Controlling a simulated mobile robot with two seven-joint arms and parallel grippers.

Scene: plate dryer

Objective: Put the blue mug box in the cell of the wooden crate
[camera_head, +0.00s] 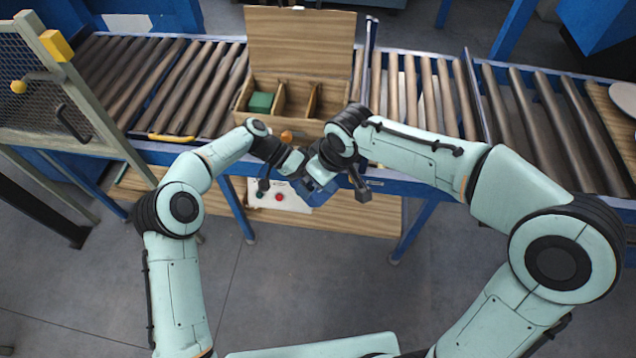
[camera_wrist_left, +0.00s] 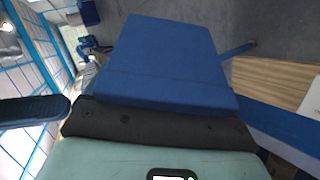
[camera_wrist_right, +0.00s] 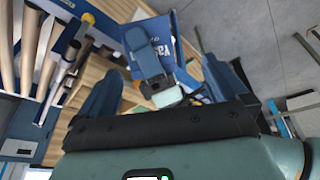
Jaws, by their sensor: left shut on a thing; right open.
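The blue mug box (camera_head: 320,192) is held low in front of the conveyor, below the crate. It fills the middle of the left wrist view (camera_wrist_left: 165,60), and its lettered face shows in the right wrist view (camera_wrist_right: 158,42). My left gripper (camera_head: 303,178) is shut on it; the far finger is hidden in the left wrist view. My right gripper (camera_wrist_right: 165,68) is open, its two fingers spread on either side of the left hand and box, apparently not gripping. The wooden crate (camera_head: 282,120) stands open on the conveyor, with a green box (camera_head: 261,102) in its left cell; the middle and right cells look empty.
The crate's raised lid (camera_head: 300,42) stands behind it. Roller conveyors (camera_head: 165,85) run on both sides. A mesh guard (camera_head: 45,95) stands at the left. A control panel with a red button (camera_head: 278,197) sits below the conveyor edge. My two hands are very close together.

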